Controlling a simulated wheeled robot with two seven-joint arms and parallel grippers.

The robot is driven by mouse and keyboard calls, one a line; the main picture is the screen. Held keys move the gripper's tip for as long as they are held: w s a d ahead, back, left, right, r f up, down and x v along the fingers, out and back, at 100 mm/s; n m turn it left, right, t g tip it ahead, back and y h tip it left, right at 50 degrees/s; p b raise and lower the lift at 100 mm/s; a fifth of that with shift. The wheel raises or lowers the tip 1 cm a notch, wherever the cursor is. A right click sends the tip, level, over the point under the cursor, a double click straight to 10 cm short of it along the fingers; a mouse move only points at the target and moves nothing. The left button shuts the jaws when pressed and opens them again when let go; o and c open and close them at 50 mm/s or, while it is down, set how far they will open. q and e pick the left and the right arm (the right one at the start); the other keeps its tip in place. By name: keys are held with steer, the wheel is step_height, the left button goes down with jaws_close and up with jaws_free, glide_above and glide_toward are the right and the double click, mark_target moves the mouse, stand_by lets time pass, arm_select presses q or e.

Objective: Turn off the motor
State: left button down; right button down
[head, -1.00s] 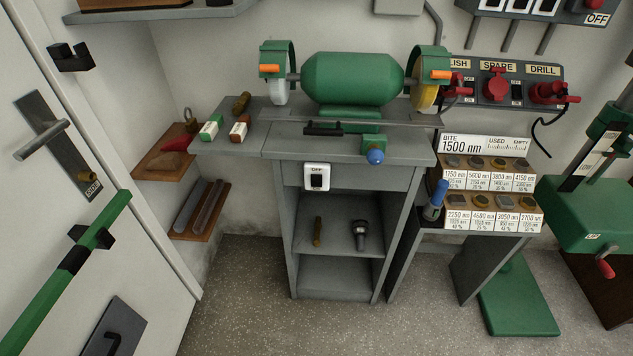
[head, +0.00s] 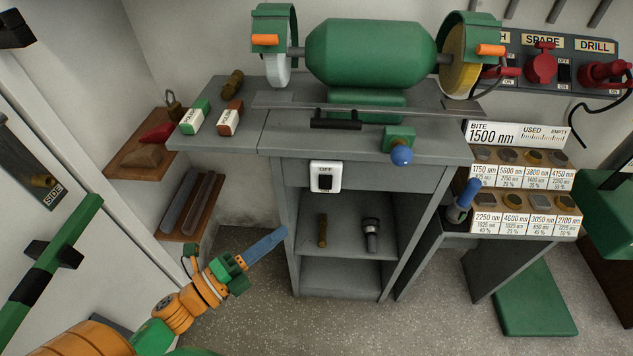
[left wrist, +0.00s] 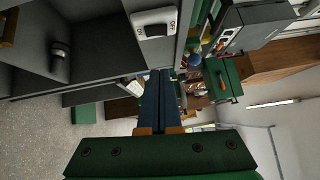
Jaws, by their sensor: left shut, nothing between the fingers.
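The green motor (head: 370,55) sits on the grey bench, with a white wheel (head: 277,68) on its left and a yellow wheel (head: 461,62) on its right. I cannot tell whether they spin. A white switch box (head: 326,177) with a black rocker and an "OFF" label above it is on the bench's front. It also shows in the left wrist view (left wrist: 155,22), near the top. My left gripper (head: 283,233) is shut and empty, its blue fingers left of and below the switch, apart from it. My right gripper is not in view.
The bench (head: 290,140) has open shelves below, holding a few small items. A knob with a blue ball (head: 401,156) juts from its front right. A rack of labelled bits (head: 520,170) stands right. A white door (head: 90,210) is at left. Floor before the bench is clear.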

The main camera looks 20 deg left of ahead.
arm_select(q)
steer(key=p, duration=0.2)
glide_toward(331, 182)
steer(key=d, duration=0.4)
steer(key=w, duration=0.3)
steer(key=w+a, duration=0.1)
steer(key=w, duration=0.1)
steer(key=shift+r, duration=0.35)
steer(key=r+p, duration=0.1)
steer(key=p, duration=0.2)
steer(key=shift+w+r, duration=0.15)
steer(key=shift+w, duration=0.1)
steer(key=shift+f+n+b, duration=0.3)
steer(key=shift+f+b, duration=0.15)
steer(key=shift+f, duration=0.05)
steer(key=shift+s+f, duration=0.1)
